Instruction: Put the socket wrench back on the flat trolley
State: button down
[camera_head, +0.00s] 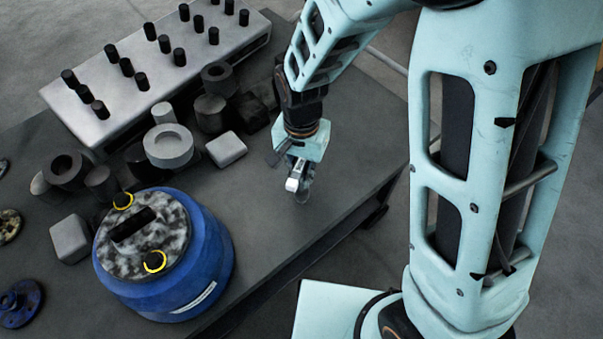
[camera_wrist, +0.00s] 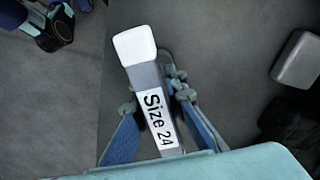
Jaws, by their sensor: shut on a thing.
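The socket wrench (camera_wrist: 150,95) has a pale square end and a grey shaft with a white "Size 24" label. My gripper (camera_wrist: 160,115) is shut on it, with the blue fingers on both sides of the shaft. In the head view, my gripper (camera_head: 301,190) points down over the right part of a dark flat top (camera_head: 262,232), near its edge. The wrench's pale end (camera_head: 293,184) shows there, and the rest is mostly hidden by the gripper. I cannot tell if the wrench touches the top, or whether this top is the flat trolley.
A blue round pot (camera_head: 205,262) with a mottled lid stands front left. A pale rack (camera_head: 190,55) with several black pegs lies behind. Grey cylinders (camera_head: 168,148) and a pale block (camera_head: 226,149) crowd the middle. Bare surface lies around and in front of my gripper.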

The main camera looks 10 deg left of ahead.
aim_at(301, 161)
jog(key=shift+f, duration=0.1)
dwell(0.4)
jog(key=shift+f+b, duration=1)
jog(key=shift+f, duration=0.15)
jog(key=c, duration=1.3)
grip_release()
jog(key=shift+r, duration=0.15)
notch_tip(301, 161, up, 9)
jog(key=p, duration=0.7)
